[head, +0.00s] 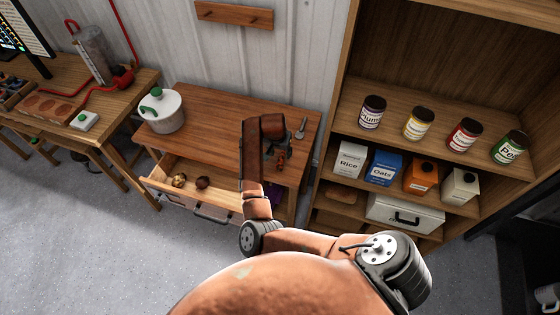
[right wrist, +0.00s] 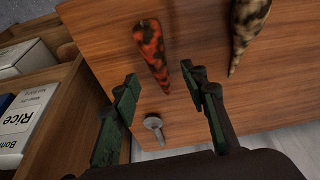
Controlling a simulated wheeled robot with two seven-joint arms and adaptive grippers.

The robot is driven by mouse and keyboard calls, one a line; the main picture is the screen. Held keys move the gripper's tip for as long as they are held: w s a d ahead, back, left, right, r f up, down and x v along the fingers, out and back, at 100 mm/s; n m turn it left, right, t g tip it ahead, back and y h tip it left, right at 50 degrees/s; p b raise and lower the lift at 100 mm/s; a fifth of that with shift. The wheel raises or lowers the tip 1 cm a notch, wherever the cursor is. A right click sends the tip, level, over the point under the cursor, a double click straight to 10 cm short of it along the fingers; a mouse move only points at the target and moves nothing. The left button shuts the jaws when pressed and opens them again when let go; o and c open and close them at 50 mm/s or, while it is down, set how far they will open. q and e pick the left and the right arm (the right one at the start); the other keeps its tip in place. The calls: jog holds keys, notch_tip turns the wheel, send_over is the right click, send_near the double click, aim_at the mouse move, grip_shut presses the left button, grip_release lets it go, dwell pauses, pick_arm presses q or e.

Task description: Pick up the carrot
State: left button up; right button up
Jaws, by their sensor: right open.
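The carrot (right wrist: 152,50), orange-red with dark mottling, lies on the brown wooden tabletop (right wrist: 195,30) in the right wrist view, its narrow end toward my gripper. In the head view, a small reddish part of the carrot (head: 281,161) shows beside my arm; the rest is hidden. My right gripper (right wrist: 160,80) is open, its green-padded fingers spread on either side of the carrot's narrow end, with nothing held. In the head view the right gripper (head: 275,144) is over the table's right part, partly covered by my arm. My left gripper is not in view.
A mottled tan root (right wrist: 248,32) lies near the carrot. A metal spoon-like item (right wrist: 154,126) lies near the table edge. A white pot (head: 161,112) stands at the table's left. The drawer (head: 165,190) is open, with vegetables inside. Shelves (head: 440,155) rise at right.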

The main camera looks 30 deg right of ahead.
aim_at(282, 156)
jog(key=x, duration=0.3)
jog(key=shift+w+d+f, duration=0.2)
jog(key=shift+d+f, duration=0.1)
jog(key=shift+d+f+b, duration=0.1)
jog(key=shift+f+b, duration=0.15)
jog(key=shift+b, duration=0.05)
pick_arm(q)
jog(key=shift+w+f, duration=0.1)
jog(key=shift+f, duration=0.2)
pick_arm(e)
grip_shut()
